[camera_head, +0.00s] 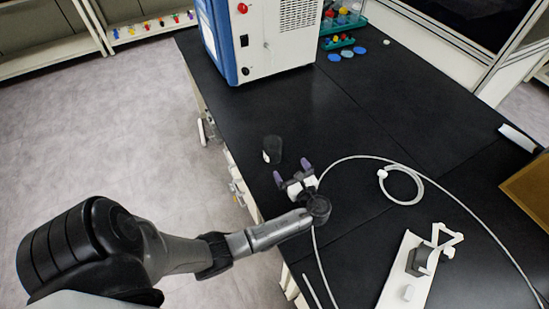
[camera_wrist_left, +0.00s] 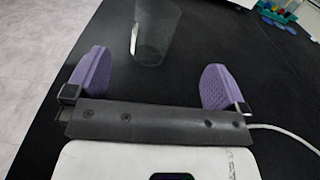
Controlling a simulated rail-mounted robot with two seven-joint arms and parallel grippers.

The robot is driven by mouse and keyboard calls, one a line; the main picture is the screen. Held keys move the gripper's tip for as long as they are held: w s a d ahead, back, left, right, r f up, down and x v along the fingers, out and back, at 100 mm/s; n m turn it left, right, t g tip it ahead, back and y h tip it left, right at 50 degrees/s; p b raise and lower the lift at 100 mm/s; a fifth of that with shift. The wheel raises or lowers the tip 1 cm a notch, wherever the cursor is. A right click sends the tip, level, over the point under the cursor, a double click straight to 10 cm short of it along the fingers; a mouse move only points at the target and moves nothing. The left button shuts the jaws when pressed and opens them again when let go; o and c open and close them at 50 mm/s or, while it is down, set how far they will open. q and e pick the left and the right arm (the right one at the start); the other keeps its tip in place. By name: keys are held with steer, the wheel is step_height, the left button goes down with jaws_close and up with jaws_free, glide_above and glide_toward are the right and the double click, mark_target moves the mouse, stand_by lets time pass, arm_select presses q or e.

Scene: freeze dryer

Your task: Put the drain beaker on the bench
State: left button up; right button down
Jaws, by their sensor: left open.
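The drain beaker (camera_head: 272,149), a clear, dark-looking cup with a white patch on its side, appears to stand upright on the black bench (camera_head: 340,120) near its left edge. It also shows in the left wrist view (camera_wrist_left: 157,32), beyond the fingers, with its rim cut off by the top of the picture. My left gripper (camera_head: 292,171) is open and empty, with its two purple fingers apart. The fingers in the left wrist view (camera_wrist_left: 155,77) point toward the beaker, and a gap of bare bench lies between. My right gripper is not in view.
A blue-and-white machine (camera_head: 262,40) stands at the back of the bench. Coloured items in a teal rack (camera_head: 340,25) and blue discs (camera_head: 347,53) are beside it. A white hose (camera_head: 405,165) curls to the right. A white stand (camera_head: 408,268) is at front right. The bench centre is clear.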

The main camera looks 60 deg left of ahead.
arm_select(q)
steer(key=shift+s, duration=0.15)
glide_toward(269, 137)
steer(key=shift+a+f+m+b, duration=0.15)
steer(key=shift+a+m+b, duration=0.2)
steer(key=shift+a, duration=0.55)
steer(key=shift+w+a+b, duration=0.1)
steer(key=shift+a+b, duration=0.1)
steer(key=shift+a, duration=1.15)
steer(key=shift+w+a+b, duration=0.15)
steer(key=shift+a+b, duration=0.05)
steer(key=shift+a, duration=1.15)
steer(key=shift+d, duration=0.1)
steer(key=shift+c, duration=0.8)
steer(key=c, duration=0.9)
